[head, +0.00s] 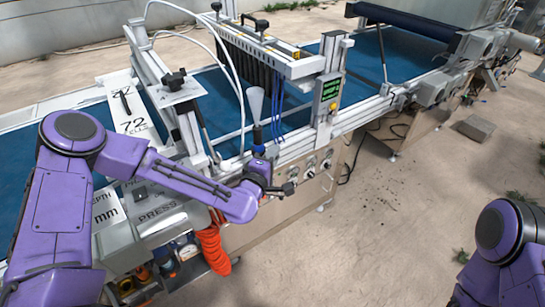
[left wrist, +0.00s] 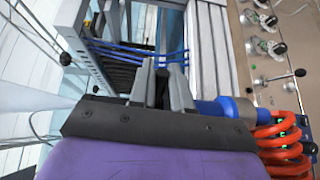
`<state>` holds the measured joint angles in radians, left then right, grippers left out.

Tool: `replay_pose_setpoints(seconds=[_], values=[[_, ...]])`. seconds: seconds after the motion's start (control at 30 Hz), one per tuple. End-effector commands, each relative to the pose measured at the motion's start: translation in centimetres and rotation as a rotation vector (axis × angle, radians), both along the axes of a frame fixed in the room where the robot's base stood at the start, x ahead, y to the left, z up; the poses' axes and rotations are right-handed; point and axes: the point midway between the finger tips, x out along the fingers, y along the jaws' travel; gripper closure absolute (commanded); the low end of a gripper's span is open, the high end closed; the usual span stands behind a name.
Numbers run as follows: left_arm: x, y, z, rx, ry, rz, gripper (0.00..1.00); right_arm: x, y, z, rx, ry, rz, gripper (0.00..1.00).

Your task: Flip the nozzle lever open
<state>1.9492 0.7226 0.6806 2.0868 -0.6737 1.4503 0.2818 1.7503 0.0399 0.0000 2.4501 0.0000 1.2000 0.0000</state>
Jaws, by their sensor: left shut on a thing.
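My left gripper (head: 259,160) is at the machine's front edge, left of the green-screen control box. In the left wrist view its two grey fingers (left wrist: 166,90) are close together, shut on a nozzle tool. The tool has a pale cone (head: 256,104), upright in the head view, and a blue body (left wrist: 226,108) beside the fingers. The gripped part is mostly hidden. Several small levers sit on the front panel, one with a black ball knob (left wrist: 300,72). I cannot tell which is the nozzle lever. My right gripper is out of view.
An orange coiled hose (head: 213,246) hangs at the front; it also shows in the left wrist view (left wrist: 283,145). A control box (head: 328,95), a frame with blue tubes (head: 276,105) and a blue belt (head: 225,92) are close by.

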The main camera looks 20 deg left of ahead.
Motion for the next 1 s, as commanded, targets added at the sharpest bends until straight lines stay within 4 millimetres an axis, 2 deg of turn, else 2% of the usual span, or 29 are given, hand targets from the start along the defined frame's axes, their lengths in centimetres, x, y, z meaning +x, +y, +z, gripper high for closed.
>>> replay_pose_setpoints(seconds=[0.03,0.13,0.47,0.5,0.53,0.57,0.87,1.0], values=[[0.2,-0.3,-0.4,0.001,-0.005,0.029,1.00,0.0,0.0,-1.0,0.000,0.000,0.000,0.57],[0.5,-0.4,-0.3,0.001,-0.004,0.101,1.00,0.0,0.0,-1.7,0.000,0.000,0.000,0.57],[0.6,-0.1,0.0,0.001,0.000,0.142,1.00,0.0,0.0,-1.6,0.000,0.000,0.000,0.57],[0.6,-0.1,0.0,0.001,0.000,0.142,0.76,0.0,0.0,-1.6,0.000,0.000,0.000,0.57],[0.6,-0.1,0.0,0.001,0.000,0.142,0.66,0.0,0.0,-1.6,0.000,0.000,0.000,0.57],[0.6,-0.1,0.0,0.001,0.000,0.142,0.63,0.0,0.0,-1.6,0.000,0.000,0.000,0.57],[0.4,-0.2,-0.1,0.001,-0.001,0.140,0.63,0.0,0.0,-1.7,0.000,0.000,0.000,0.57],[-1.8,-0.3,-0.1,0.001,0.000,0.139,0.63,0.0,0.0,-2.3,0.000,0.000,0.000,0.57]])
